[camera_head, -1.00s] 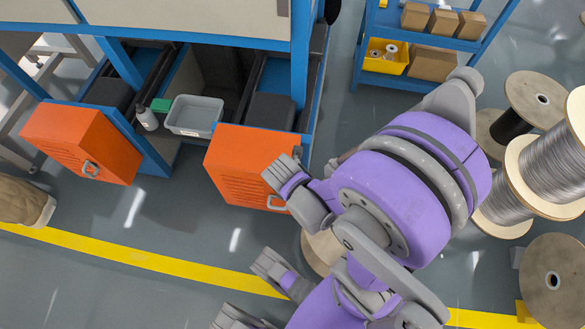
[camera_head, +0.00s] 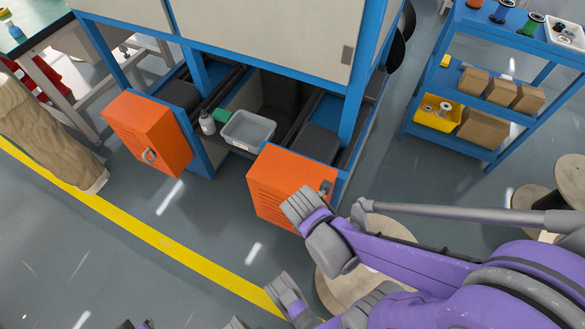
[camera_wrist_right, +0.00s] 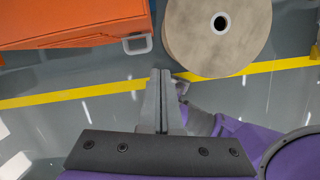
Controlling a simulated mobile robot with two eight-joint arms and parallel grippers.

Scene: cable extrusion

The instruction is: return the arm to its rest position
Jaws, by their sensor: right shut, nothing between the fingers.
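My right gripper (camera_wrist_right: 160,76) shows in the right wrist view, with its two grey fingers together and nothing between them. It appears over the floor, below an orange cabinet box (camera_wrist_right: 75,22) and to the left of a wooden reel (camera_wrist_right: 217,35). My right arm (camera_head: 440,265), purple and grey, comes in from the right in the head view and reaches toward the orange cabinet box (camera_head: 292,178). I cannot make out the right gripper's fingers in the head view. My left gripper is not clearly in view.
A blue-framed workbench (camera_head: 352,100) holds a grey bin (camera_head: 248,130) on its lower shelf. A second orange box (camera_head: 150,133) is at the left. A blue shelf unit (camera_head: 478,143) with cartons stands at the upper right.

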